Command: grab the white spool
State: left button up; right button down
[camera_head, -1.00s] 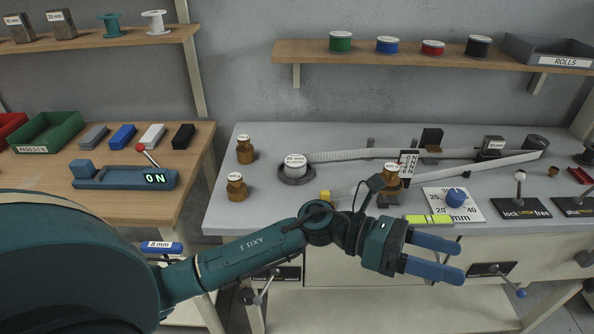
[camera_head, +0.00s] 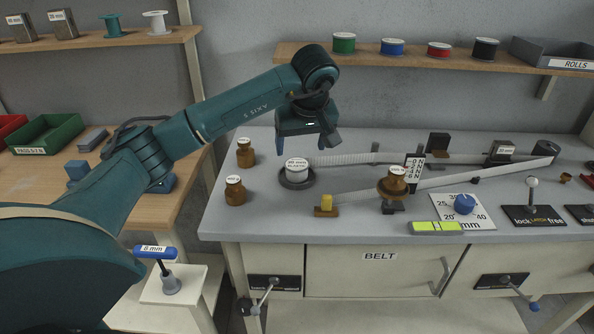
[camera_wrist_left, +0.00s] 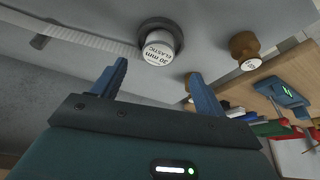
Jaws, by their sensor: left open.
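A white spool (camera_head: 156,22) with flanged ends stands on the upper left shelf, beside a green spool (camera_head: 111,25). On the bench, a white cylinder labelled 30 mm plastic (camera_head: 296,168) sits upright in a dark round base. My left gripper (camera_head: 306,146) is open and empty, its fingers pointing down above and behind that cylinder. In the left wrist view, my left gripper (camera_wrist_left: 158,72) has its two blue fingers apart, with the cylinder (camera_wrist_left: 158,46) showing beyond the gap between them. The shelf spools do not show there. My right gripper is not in view.
Brown weights (camera_head: 246,154) stand left of the cylinder. A pale belt (camera_head: 360,158) runs right from it. The right shelf (camera_head: 420,60) holds several coloured spools and a grey rolls tray (camera_head: 552,55). My left arm covers part of the left table.

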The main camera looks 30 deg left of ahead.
aim_at(297, 165)
pick_arm(q)
jog(key=x, duration=0.9)
jog(key=shift+w+p, duration=0.1)
jog(key=shift+p, duration=0.25)
jog(key=shift+c, duration=0.2)
jog(key=shift+r, duration=0.1)
jog(key=c, duration=1)
jog(key=shift+o, duration=0.2)
